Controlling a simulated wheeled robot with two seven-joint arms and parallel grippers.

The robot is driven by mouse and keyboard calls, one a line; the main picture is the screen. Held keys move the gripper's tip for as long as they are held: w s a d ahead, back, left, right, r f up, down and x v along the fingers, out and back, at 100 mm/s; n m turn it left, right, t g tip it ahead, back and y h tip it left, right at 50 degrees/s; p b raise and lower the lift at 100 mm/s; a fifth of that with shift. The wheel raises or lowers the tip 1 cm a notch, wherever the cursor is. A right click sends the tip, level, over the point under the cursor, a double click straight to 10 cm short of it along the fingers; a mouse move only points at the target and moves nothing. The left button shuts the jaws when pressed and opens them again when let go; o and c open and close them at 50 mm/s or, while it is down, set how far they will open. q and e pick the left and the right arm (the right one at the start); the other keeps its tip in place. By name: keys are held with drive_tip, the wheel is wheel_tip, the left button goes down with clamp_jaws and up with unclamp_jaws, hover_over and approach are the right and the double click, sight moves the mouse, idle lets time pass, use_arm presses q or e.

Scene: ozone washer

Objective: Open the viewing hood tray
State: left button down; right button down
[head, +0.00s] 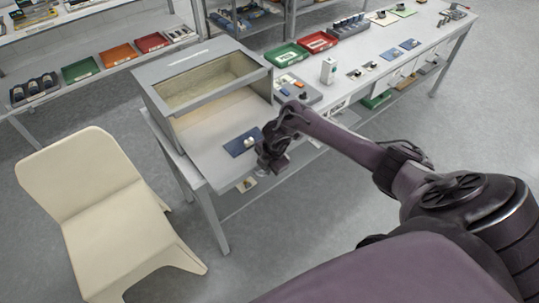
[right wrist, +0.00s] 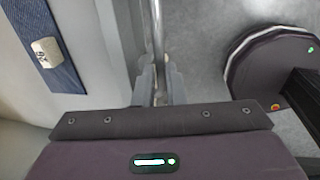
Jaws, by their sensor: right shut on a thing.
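The viewing hood (head: 160,74) is a grey box with a sloped glass top at the left end of the bench. A pale flat surface (head: 205,163), seemingly its tray, extends from the hood's open front. A blue mat (head: 236,147) with a small whitish piece (head: 249,142) lies on it; both show in the right wrist view, mat (right wrist: 62,74) and piece (right wrist: 46,52). My right gripper (head: 273,163) is at the front edge. In the wrist view, its fingers (right wrist: 159,84) are closed around a slim metal bar (right wrist: 158,30) beside that edge. My left gripper is out of view.
A cream chair (head: 95,205) stands left of the bench. A grey parts tray (head: 304,94), a green bin (head: 287,55) and a red bin (head: 318,42) sit right of the hood. Shelving stands behind. The floor before the bench (head: 300,230) is open.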

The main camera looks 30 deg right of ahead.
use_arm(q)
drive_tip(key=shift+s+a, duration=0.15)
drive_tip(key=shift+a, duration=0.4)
use_arm(e)
drive_tip(key=c, duration=1.5)
unclamp_jaws()
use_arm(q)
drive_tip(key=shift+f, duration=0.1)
use_arm(e)
drive_tip(key=r, duration=0.2)
drive_tip(key=s+r, duration=0.1)
drive_tip(key=r, duration=0.4)
drive_tip(key=shift+s+r, duration=0.2)
drive_tip(key=shift+r, duration=0.15)
